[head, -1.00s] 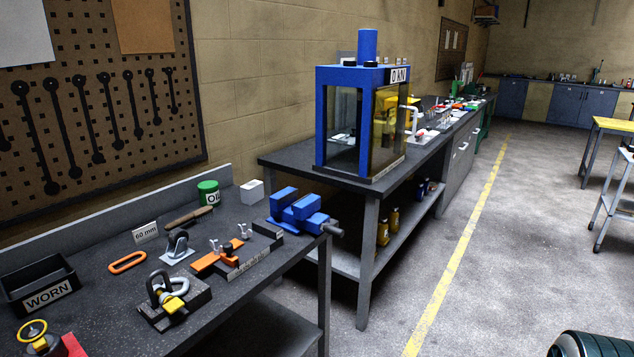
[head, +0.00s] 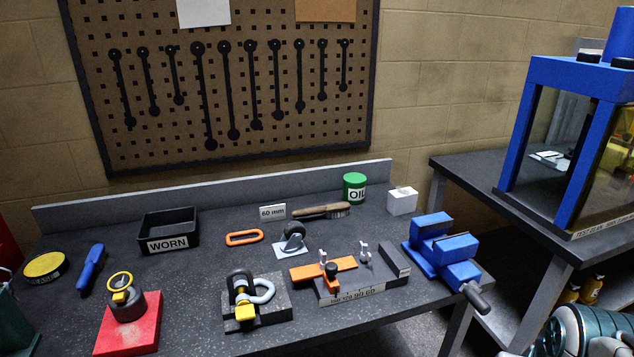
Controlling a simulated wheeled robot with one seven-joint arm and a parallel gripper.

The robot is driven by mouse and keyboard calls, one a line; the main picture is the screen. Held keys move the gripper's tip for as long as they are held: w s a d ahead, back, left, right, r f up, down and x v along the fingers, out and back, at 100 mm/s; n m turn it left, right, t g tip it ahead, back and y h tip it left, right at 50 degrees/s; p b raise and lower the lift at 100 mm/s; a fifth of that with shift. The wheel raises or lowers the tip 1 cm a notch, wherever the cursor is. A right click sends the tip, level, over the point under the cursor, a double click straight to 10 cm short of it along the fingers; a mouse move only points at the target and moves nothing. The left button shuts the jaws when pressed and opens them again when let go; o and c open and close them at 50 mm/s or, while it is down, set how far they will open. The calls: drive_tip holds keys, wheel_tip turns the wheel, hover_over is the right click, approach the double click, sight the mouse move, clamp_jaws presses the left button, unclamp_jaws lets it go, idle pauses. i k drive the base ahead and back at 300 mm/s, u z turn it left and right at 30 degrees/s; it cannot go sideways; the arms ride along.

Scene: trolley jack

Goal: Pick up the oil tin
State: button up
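The oil tin (head: 355,187) is a small green cylinder with a white label reading OIL. It stands upright at the back of the grey workbench, against the low back ledge. A wooden-handled brush (head: 321,211) lies just left of it, and a white box (head: 402,201) stands to its right. The tin shows whole, with nothing in front of it. My gripper is not in view.
The bench (head: 200,310) also holds a black WORN tray (head: 168,231), a 60 mm card (head: 272,212), an orange link (head: 244,237), a caster, an orange clamp fixture (head: 324,270) and a blue vise (head: 442,249). A blue-framed test cabinet (head: 570,130) stands right.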

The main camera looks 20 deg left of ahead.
sight(354, 184)
drive_tip(key=u, duration=1)
drive_tip(key=i, duration=0.95)
drive_tip(key=u, duration=0.75)
